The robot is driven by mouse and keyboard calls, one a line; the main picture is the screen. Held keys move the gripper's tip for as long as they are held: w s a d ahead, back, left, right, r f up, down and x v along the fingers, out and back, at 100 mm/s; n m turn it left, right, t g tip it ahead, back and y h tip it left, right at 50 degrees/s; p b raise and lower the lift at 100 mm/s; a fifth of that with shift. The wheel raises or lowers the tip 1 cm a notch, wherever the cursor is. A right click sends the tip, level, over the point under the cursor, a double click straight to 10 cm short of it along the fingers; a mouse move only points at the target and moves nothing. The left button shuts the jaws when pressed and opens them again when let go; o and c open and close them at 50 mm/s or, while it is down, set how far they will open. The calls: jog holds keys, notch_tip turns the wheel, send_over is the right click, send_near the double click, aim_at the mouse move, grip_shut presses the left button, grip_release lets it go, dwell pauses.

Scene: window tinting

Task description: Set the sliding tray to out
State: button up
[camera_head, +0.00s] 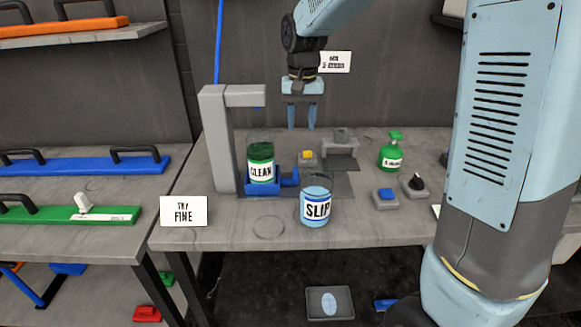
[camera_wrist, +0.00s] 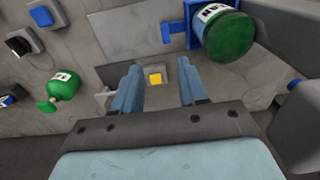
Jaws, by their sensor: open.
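The blue sliding tray (camera_head: 262,188) sits low beside the grey post on the bench and holds the CLEAN can (camera_head: 261,165), which is white with a green lid. A blue block sticks out at the tray's right side. In the wrist view, part of the tray (camera_wrist: 174,28) shows at the top, next to the can's green lid (camera_wrist: 230,38). My gripper (camera_head: 301,128) is open and empty, pointing down above the back of the bench, apart from the tray. In the wrist view, the yellow button (camera_wrist: 155,79) appears between my fingers (camera_wrist: 158,80).
The grey post (camera_head: 217,140) with its overhanging arm stands left of the tray. The SLIP can (camera_head: 316,207) stands in front. A green pump bottle (camera_head: 391,152), a blue button (camera_head: 386,195) and a black knob (camera_head: 415,183) are at the right. A TRY FINE card (camera_head: 184,211) stands front left.

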aim_at(296, 169)
jog(key=f, duration=1)
jog(key=a+f, duration=0.1)
jog(key=f, duration=0.4)
jog(key=shift+w, duration=0.4)
jog(key=shift+r, duration=0.1)
jog(key=shift+c, duration=0.4)
grip_shut()
